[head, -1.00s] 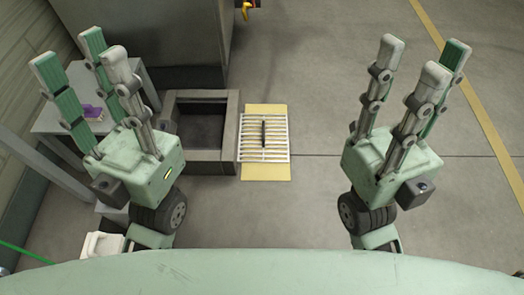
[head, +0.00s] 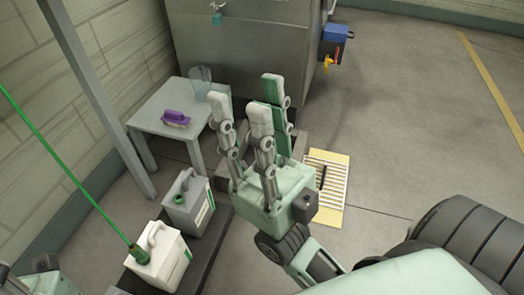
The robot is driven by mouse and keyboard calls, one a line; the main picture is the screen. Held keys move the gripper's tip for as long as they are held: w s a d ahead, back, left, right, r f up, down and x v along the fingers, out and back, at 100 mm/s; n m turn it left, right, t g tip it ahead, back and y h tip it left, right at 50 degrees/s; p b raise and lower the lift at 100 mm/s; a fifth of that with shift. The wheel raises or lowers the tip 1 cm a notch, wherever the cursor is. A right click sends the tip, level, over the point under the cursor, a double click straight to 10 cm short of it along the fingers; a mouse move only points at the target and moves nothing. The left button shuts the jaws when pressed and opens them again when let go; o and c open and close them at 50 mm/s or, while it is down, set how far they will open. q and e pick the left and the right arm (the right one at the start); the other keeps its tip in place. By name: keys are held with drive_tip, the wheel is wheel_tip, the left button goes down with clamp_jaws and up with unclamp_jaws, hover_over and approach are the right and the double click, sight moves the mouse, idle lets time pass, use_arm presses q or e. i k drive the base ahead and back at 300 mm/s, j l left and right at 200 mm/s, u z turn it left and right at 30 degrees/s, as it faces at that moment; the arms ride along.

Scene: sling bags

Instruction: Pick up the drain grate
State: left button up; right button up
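The drain grate (head: 335,178) is a pale slatted panel with a dark bar across it. It lies flat on a yellow board (head: 339,158) on the floor, right of centre in the head view. My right gripper (head: 248,103) is in front of it and to its left in the picture, with its fingers up, spread and empty. It hides the grate's left side and appears apart from it. Only a small piece of my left arm shows at the lower left edge; no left fingers are visible.
A grey table (head: 170,103) holds a purple brush-like thing (head: 175,118). White and grey jugs (head: 158,255) stand on a dark low tray at left, a green pole rising from one. A large metal tank (head: 240,55) stands behind. Floor to the right is open.

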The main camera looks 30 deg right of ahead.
sight(325, 171)
drive_tip(key=l+u, duration=0.15)
drive_tip(key=u, duration=0.35)
drive_tip(key=l+u, duration=0.2)
drive_tip(key=u, duration=0.3)
drive_tip(key=l+u, duration=0.15)
drive_tip(key=u, duration=0.3)
drive_tip(key=l+u, duration=0.15)
drive_tip(key=u, duration=0.35)
drive_tip(key=k+l, duration=0.3)
drive_tip(key=l, duration=0.25)
drive_tip(key=k+l, duration=0.3)
drive_tip(key=l, duration=0.25)
drive_tip(key=k+l, duration=0.3)
drive_tip(key=l, duration=0.25)
drive_tip(key=k+l, duration=0.3)
drive_tip(key=l, duration=0.25)
drive_tip(key=k+l, duration=0.3)
drive_tip(key=l, duration=0.25)
drive_tip(key=k+l, duration=0.3)
drive_tip(key=l, duration=0.25)
drive_tip(key=k+l, duration=0.35)
drive_tip(key=l, duration=0.2)
drive_tip(key=k+l, duration=0.3)
drive_tip(key=l, duration=0.25)
drive_tip(key=i+u, duration=0.05)
